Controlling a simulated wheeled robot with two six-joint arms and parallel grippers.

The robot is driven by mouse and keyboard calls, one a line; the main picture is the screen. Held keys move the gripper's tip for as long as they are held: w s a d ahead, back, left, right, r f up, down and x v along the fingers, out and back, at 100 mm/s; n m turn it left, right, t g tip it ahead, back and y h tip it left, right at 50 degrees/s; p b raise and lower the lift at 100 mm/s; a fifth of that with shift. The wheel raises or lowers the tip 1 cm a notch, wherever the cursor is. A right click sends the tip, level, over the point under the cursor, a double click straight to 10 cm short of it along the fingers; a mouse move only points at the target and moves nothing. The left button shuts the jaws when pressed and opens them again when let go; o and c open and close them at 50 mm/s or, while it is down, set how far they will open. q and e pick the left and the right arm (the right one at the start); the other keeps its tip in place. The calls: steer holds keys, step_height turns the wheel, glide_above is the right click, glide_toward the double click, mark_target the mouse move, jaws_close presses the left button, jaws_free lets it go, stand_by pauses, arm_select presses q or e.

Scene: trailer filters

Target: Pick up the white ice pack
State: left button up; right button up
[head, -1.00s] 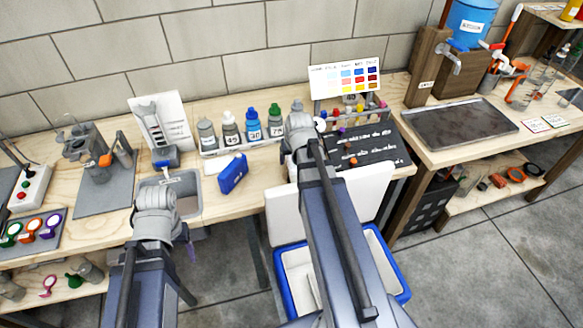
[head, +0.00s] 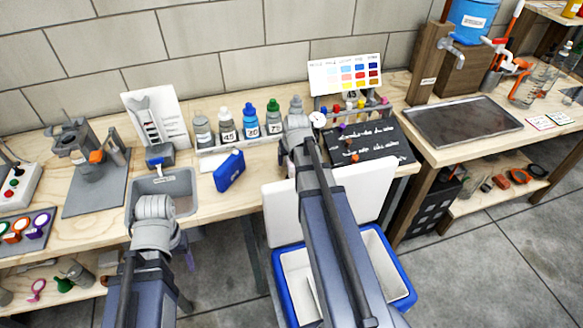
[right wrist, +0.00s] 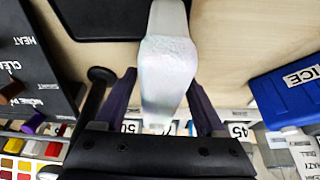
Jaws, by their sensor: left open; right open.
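A pale, frosty white block, which looks like the white ice pack (right wrist: 166,72), lies between the fingers of my right gripper (right wrist: 162,86) in the right wrist view. The right gripper is open, with one dark purple finger on each side. I cannot tell whether the fingers touch it. In the head view my right arm hides most of this spot. My left gripper (head: 189,261) is low in front of the bench, below the grey sink, partly hidden by its own wrist. No object shows in it.
A blue pack marked ICE (right wrist: 292,92) lies beside the white block; it also shows in the head view (head: 230,174). Labelled bottles (head: 250,122) stand behind. A black board (head: 368,142) is at the right. An open blue-and-white cooler (head: 404,303) stands on the floor.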

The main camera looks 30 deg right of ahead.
steer(key=shift+w+f, duration=0.25)
steer(key=shift+f, duration=0.4)
steer(key=shift+f+b, duration=0.25)
steer(key=shift+b, duration=0.25)
jaws_close()
stand_by(0.5)
